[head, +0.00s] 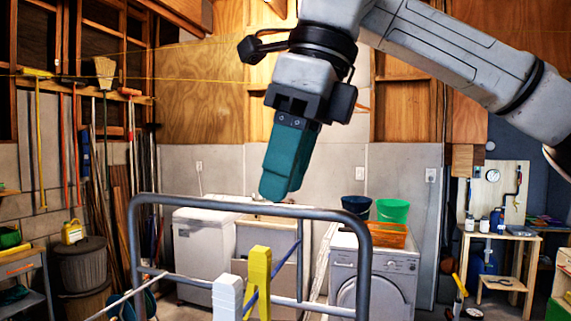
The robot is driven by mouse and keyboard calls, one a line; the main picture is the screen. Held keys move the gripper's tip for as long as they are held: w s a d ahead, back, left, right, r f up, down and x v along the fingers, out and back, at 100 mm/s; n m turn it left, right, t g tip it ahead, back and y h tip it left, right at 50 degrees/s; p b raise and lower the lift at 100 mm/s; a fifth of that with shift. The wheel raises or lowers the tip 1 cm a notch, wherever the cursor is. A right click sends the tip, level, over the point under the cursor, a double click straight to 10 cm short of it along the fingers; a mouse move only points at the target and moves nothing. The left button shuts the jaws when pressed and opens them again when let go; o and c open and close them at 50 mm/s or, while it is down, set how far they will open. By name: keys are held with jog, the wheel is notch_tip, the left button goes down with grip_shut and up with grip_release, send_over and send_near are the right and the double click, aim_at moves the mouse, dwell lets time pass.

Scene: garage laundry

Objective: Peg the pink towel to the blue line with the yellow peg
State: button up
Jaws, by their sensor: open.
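The yellow peg (258,272) stands upright on the blue line (285,259), low in the middle of the head view. The blue line slants from the grey metal frame toward the bottom of the picture. My gripper (277,192) has teal fingers pointing down, above the yellow peg and apart from it. It is open, seen from the side, with one finger largely covering the other; nothing shows in it. I see no pink towel in this view.
A white peg (227,297) stands left of the yellow one. A grey tubular frame (250,206) surrounds the lines. Behind are a white washer (386,262) with an orange basket (388,234), a green bucket (392,211) and a dark bowl (356,204). A wooden workbench (510,236) stands right.

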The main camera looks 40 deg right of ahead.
aim_at(262, 249)
jog(key=b+x, duration=0.4)
jog(key=x, duration=0.1)
jog(key=shift+f, duration=0.25)
jog(key=shift+b+x, duration=1.2)
jog(key=shift+x, duration=1.3)
jog(key=shift+a, duration=0.15)
jog(key=shift+r, duration=0.1)
jog(key=shift+c, duration=0.3)
grip_shut()
jog(key=shift+r, duration=0.1)
jog(key=shift+r+p, duration=2.55)
jog(key=shift+r, duration=0.1)
